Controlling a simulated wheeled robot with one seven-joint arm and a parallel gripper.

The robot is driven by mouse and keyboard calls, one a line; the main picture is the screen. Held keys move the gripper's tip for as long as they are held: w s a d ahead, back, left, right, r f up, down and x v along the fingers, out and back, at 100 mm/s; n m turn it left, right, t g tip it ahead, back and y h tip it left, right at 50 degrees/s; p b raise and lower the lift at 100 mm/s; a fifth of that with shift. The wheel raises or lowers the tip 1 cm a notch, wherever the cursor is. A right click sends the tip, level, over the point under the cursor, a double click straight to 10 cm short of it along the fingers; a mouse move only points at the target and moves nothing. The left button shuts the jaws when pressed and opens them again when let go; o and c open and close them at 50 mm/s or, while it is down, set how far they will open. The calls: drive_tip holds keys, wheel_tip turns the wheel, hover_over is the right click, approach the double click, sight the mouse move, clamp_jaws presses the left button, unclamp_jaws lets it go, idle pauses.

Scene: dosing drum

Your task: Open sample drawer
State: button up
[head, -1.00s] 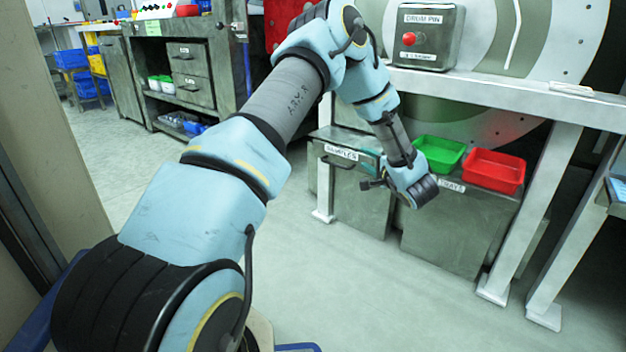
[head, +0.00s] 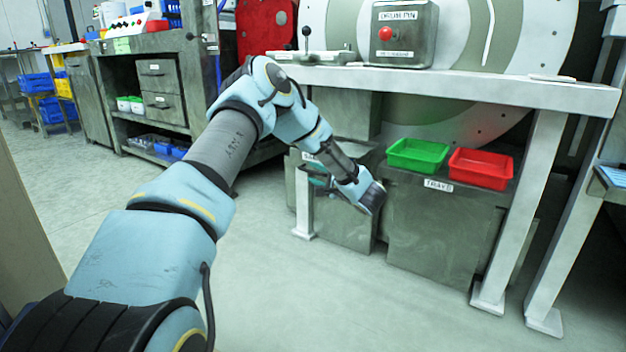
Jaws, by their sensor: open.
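The sample drawer unit (head: 346,226) is a grey metal box under the bench, left of the trays. Its white label (head: 309,157) is partly covered by my arm, with only the first letters showing. My gripper (head: 320,183) is at the upper left of the drawer front, near the label and handle area. The wrist hides much of the front and the handle. The jaws are open, but the fingers are small and dark. I cannot tell whether they are around the handle or touching it. No clear gap shows the drawer pulled out.
A green tray (head: 418,155) and a red tray (head: 481,169) sit on a grey cabinet to the right. A white bench (head: 480,88) stands above, carrying the drum pin box (head: 403,35). Its white legs stand beside the drawer and at right. The floor in front is clear.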

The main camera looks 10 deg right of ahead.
drive_tip(key=shift+w+a, duration=0.2)
drive_tip(key=shift+w, duration=0.3)
clamp_jaws()
idle(1.2)
